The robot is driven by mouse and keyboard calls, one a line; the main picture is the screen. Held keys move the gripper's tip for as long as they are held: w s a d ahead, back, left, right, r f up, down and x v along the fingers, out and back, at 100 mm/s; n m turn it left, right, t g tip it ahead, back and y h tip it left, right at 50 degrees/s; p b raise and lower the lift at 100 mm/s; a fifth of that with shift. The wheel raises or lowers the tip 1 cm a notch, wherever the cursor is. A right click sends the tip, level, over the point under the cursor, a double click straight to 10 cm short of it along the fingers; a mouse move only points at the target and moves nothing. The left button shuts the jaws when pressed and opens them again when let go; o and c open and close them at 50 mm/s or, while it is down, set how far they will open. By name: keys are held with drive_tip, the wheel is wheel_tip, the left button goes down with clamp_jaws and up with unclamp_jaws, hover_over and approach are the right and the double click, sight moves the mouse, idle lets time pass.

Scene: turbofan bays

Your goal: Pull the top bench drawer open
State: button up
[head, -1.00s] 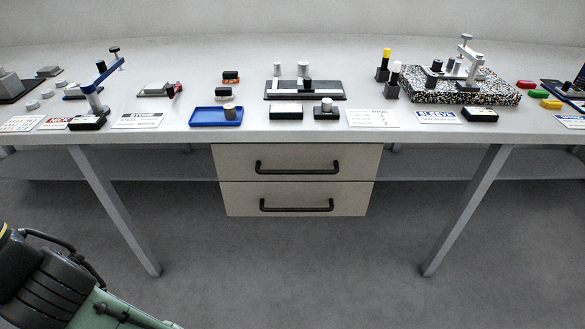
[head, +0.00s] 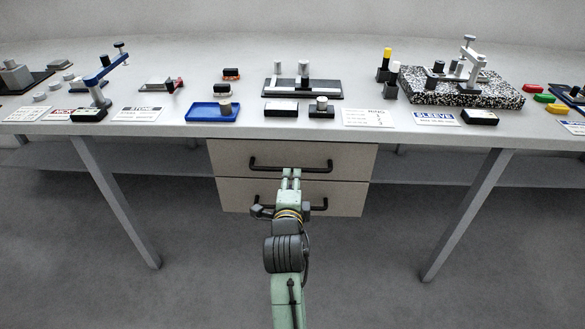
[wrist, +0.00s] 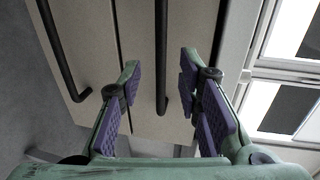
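The top bench drawer (head: 350,156) is a pale front under the bench top and looks closed. Its black bar handle (head: 265,168) runs across the front. My gripper (head: 291,172) is at the middle of this handle, with its fingers pointing at the drawer. In the wrist view my gripper (wrist: 158,88) is open, its purple-padded fingers on either side of the top handle (wrist: 161,50). A gap shows between the bar and each finger. My gripper hides part of the handle in the head view.
The bottom drawer (head: 345,198) sits just below, its handle (head: 320,206) partly hidden by my arm; that handle also shows in the wrist view (wrist: 58,50). The bench top (head: 350,90) above carries blocks, trays and labels. Bench legs (head: 470,205) stand either side, with open floor around.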

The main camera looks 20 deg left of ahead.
drive_tip(key=p+x, duration=0.1)
drive_tip(key=x, duration=0.6)
drive_tip(key=shift+r, duration=0.1)
drive_tip(key=shift+c, duration=0.4)
clamp_jaws()
idle(0.3)
